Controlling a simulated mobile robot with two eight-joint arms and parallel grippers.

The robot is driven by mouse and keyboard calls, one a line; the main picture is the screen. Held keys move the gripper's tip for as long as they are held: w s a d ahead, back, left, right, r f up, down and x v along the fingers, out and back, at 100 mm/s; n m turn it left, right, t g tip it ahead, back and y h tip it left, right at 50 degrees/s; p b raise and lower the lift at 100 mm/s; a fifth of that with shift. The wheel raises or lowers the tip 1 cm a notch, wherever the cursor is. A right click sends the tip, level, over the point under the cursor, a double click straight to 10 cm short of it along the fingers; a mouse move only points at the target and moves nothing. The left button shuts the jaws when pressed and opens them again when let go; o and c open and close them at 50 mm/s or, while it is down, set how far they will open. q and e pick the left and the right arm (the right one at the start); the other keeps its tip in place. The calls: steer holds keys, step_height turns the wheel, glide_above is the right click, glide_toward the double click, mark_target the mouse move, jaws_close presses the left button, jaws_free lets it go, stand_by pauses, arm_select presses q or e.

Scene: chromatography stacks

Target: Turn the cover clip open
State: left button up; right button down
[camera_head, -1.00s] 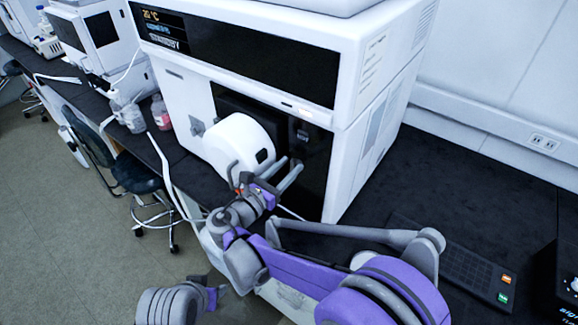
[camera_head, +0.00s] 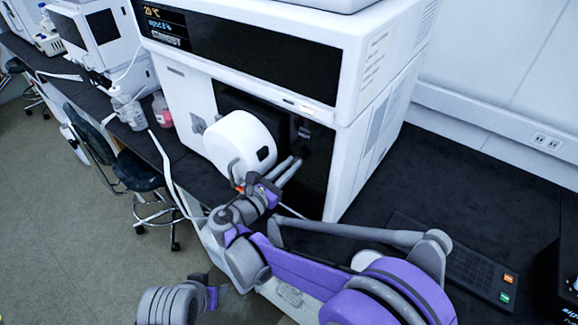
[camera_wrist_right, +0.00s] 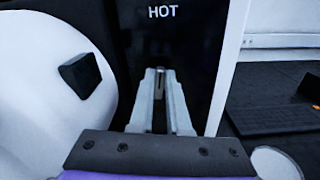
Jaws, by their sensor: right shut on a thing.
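My right gripper (camera_head: 292,163) reaches the dark front panel of the white instrument, just right of the round white drum. In the right wrist view, its two grey fingers (camera_wrist_right: 161,73) point at the black panel below the word "HOT". They are shut on a small, narrow grey metal piece, which looks like the cover clip (camera_wrist_right: 160,88). The fingers hide much of the clip, and its turn angle is hard to tell. In the head view the clip is hidden at the fingertips.
The white drum (camera_head: 237,142) with a black block (camera_wrist_right: 80,75) sticks out close to the left of the fingers. The instrument (camera_head: 345,95) stands on a dark bench. A keypad (camera_head: 470,262) lies at the right. Bottles (camera_head: 130,112) stand to the left.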

steer(key=m, duration=0.5)
steer(key=d+m+b, duration=0.1)
steer(key=m, duration=0.2)
steer(key=shift+s+f, duration=0.25)
steer(key=shift+s, duration=0.05)
steer(key=m, duration=0.4)
steer(key=shift+s+d+f+m, duration=0.1)
steer(key=shift+f+m, duration=0.2)
arm_select(q)
steer(key=shift+s+f+b, duration=0.2)
steer(key=shift+s+f, duration=0.05)
steer(key=shift+f, duration=0.4)
steer(key=shift+s+f+b, duration=0.15)
steer(key=shift+s+f, duration=0.05)
steer(key=shift+f, duration=0.4)
arm_select(e)
steer(key=shift+f+m, duration=0.15)
steer(key=shift+m, duration=0.8)
steer(key=shift+f+m, duration=0.1)
steer(key=shift+m, duration=0.85)
steer(key=c, duration=0.9)
jaws_free()
arm_select(q)
steer(key=shift+s, duration=0.1)
arm_select(e)
steer(key=shift+s+f, duration=0.1)
